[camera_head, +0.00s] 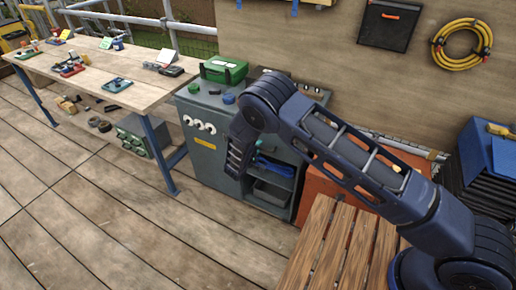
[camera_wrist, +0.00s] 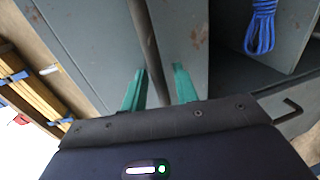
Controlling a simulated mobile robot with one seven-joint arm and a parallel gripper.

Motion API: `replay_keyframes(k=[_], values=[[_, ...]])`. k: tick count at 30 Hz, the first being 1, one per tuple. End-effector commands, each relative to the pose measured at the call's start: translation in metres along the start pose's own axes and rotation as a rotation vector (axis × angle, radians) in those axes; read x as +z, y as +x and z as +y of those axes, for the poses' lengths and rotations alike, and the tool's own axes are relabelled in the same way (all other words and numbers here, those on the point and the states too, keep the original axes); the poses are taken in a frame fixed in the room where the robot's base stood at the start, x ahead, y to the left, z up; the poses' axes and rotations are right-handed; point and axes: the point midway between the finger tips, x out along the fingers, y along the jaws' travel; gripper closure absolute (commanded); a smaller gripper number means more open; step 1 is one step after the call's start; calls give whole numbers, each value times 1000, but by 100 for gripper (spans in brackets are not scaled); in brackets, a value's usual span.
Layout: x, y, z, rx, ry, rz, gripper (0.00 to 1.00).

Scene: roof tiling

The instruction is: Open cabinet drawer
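The grey-green cabinet (camera_head: 207,157) stands against the wall beside the workbench, and my forearm and hand partly cover its front. In the wrist view, its grey front panel (camera_wrist: 94,38) fills much of the upper middle, with a dark bar handle (camera_wrist: 148,40) across it. My gripper (camera_wrist: 160,76) has two green fingers, one on each side of the bar. A gap shows between the bar and the right finger, so the gripper looks open around the handle. The panel looks flush; how far the drawer is out cannot be told. In the head view the fingertips are hidden.
An open compartment with blue rope (camera_wrist: 262,28) lies beside the panel. A green case (camera_head: 224,70) sits on the cabinet top. A workbench (camera_head: 127,79) with tools stands left; a slatted wooden surface (camera_head: 335,248) lies under my arm. The plank floor in front is clear.

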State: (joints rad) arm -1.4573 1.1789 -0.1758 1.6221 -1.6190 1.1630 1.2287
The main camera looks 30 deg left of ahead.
Motion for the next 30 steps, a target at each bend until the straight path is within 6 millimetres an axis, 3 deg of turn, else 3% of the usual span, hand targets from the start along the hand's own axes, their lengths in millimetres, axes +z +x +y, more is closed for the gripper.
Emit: replay_keyframes(k=[8,12,23,30], values=[[0,1,0,0,0,0,72],[0,1,0,0,0,0,100],[0,-5,-1,0,0,1,100],[-1,-39,-9,-2,-1,3,100]])
